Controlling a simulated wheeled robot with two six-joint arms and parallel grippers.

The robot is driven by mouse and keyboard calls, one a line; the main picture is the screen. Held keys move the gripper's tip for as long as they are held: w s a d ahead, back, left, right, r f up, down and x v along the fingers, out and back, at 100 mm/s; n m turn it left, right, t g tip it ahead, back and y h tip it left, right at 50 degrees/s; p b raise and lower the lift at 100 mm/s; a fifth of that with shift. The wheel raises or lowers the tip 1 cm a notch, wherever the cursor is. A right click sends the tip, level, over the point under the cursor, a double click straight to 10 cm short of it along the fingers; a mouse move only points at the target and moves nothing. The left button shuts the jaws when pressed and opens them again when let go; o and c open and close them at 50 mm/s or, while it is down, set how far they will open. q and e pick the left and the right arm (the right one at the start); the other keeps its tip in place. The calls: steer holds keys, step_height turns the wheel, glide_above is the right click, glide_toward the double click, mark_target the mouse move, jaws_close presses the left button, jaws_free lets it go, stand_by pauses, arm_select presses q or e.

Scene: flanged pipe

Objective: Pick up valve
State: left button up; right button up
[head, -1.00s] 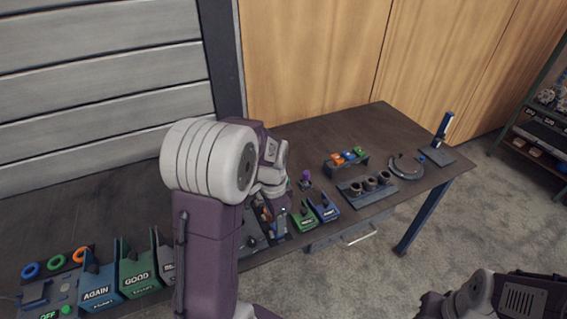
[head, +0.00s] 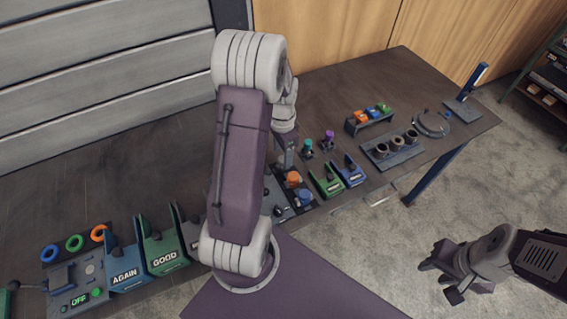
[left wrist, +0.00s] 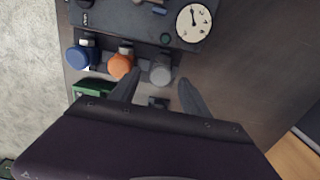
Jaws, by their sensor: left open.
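Three round-knobbed parts that look like valves stand in a row on a dark tray (left wrist: 140,40). In the left wrist view they are a blue one (left wrist: 77,58), an orange one (left wrist: 120,66) and a grey one (left wrist: 160,70). The orange (head: 293,179) and blue (head: 305,196) ones also show in the head view, where my arm hides the grey one. My left gripper (left wrist: 157,92) is open and empty, its fingers pointing towards the grey one, which lies between them in the picture. Contact cannot be told. My right gripper (head: 440,279) is open and empty, off the table.
A dial gauge (left wrist: 194,22) lies on the tray. Green (head: 327,181) and blue (head: 349,171) bins stand to the right, with green (head: 308,147) and purple (head: 329,137) topped parts behind them. AGAIN (head: 125,272) and GOOD (head: 164,252) bins stand left. The table (head: 150,165) is clear at the back left.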

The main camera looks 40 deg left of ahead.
arm_select(q)
steer(key=shift+a+f, duration=0.1)
steer(key=shift+f, duration=0.1)
steer(key=f, duration=0.4)
steer(key=shift+w+d+f, duration=0.15)
steer(key=shift+d+f, duration=0.05)
steer(key=shift+w+a+f, duration=0.15)
steer(key=shift+f, duration=0.2)
steer(key=shift+r, duration=0.1)
jaws_close()
